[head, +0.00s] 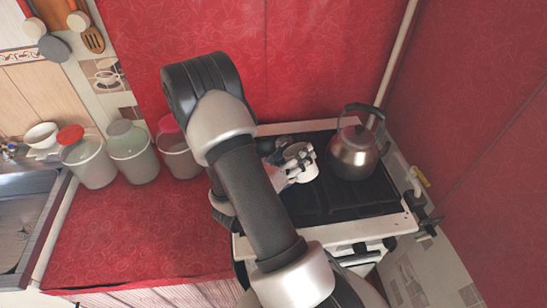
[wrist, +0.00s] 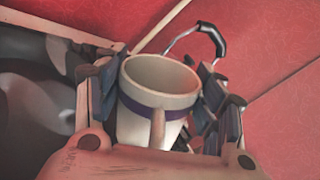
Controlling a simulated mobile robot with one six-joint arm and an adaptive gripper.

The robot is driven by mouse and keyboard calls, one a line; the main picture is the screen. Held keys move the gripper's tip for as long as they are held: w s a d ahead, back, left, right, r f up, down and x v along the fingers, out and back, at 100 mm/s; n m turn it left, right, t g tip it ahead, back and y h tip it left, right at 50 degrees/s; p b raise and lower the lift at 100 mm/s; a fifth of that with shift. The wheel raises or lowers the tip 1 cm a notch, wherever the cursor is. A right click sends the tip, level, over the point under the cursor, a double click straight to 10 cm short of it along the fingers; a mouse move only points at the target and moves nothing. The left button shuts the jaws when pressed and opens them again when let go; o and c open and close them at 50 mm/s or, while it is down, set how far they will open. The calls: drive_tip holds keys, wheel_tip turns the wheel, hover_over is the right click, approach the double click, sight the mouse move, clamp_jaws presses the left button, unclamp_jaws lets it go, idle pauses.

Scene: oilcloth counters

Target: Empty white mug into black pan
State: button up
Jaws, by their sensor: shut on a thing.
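The white mug (wrist: 135,127) has a purple band and sits between the fingers of my gripper (wrist: 157,85), which is shut on it. In the wrist view, its open rim is at the top and its handle faces the camera; its inside is pale and I see no contents. In the head view, the mug (head: 305,172) is held over the black stove top, left of the kettle. My gripper (head: 296,158) is partly hidden behind my arm. I cannot make out the black pan for certain; a dark round shape shows just behind the gripper.
A steel kettle (head: 353,155) stands close to the right of the mug on the stove (head: 372,200). Several lidded jars (head: 133,150) stand left of my arm. A red wall rises behind and to the right. The red counter (head: 140,235) at front left is clear.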

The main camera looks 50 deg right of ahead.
sight(310, 166)
drive_tip(key=shift+s+f+m+b, duration=0.15)
drive_tip(key=shift+s+m+b, duration=0.8)
drive_tip(key=shift+s+m, duration=0.1)
drive_tip(key=s+m+b, duration=0.1)
drive_tip(key=m+b, duration=0.1)
drive_tip(key=s+m+b, duration=0.1)
drive_tip(key=shift+s+f, duration=0.25)
drive_tip(key=shift+s, duration=0.05)
drive_tip(key=shift+s+r+m, duration=0.1)
drive_tip(key=shift+r+m, duration=0.05)
drive_tip(key=shift+m, duration=0.2)
drive_tip(key=shift+s+m, duration=0.1)
drive_tip(key=shift+m, duration=0.2)
